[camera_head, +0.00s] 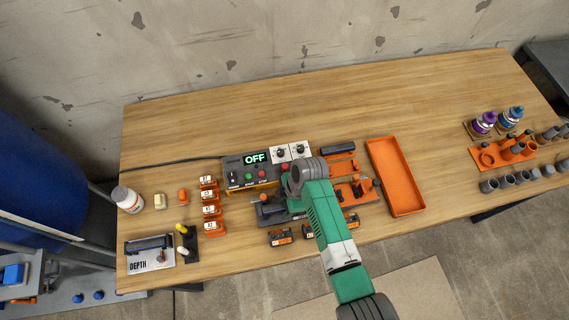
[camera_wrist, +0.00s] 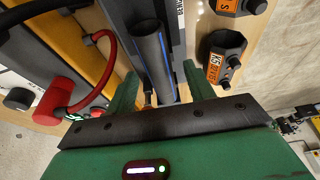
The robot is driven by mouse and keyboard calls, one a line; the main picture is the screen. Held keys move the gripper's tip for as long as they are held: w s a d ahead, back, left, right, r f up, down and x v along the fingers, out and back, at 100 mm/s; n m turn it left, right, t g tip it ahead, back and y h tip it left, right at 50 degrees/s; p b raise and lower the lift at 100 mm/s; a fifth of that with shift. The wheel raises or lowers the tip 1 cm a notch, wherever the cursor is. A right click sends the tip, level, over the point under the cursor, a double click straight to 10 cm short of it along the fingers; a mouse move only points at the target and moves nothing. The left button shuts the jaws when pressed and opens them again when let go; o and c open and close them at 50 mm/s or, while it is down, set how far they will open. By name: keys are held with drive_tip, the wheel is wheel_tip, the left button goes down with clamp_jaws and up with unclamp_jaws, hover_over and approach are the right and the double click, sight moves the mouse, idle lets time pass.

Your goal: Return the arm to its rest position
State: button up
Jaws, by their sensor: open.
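My green arm (camera_head: 325,215) reaches up from the lower right over the middle of the wooden bench. Its wrist hides the gripper in the head view. In the wrist view my gripper (camera_wrist: 160,72) shows as two green fingers held apart. A dark grey pipe (camera_wrist: 152,55) with a blue line lies between the fingers in the picture. The fingers look apart from its sides, and I cannot tell how far below them it is. A dark fixture (camera_head: 270,212) is partly hidden under the wrist in the head view.
A control box (camera_head: 240,172) reading OFF stands beside the wrist. Labelled orange blocks (camera_head: 211,210) are left of it, and an empty orange tray (camera_head: 411,198) is to the right. Dark fittings with orange labels (camera_wrist: 222,62) sit close to the right finger. The bench's back is clear.

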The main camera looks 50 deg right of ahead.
drive_tip(key=shift+o, duration=0.8)
wheel_tip(320, 180, up, 8)
drive_tip(key=p, duration=0.7)
drive_tip(key=shift+f, duration=0.25)
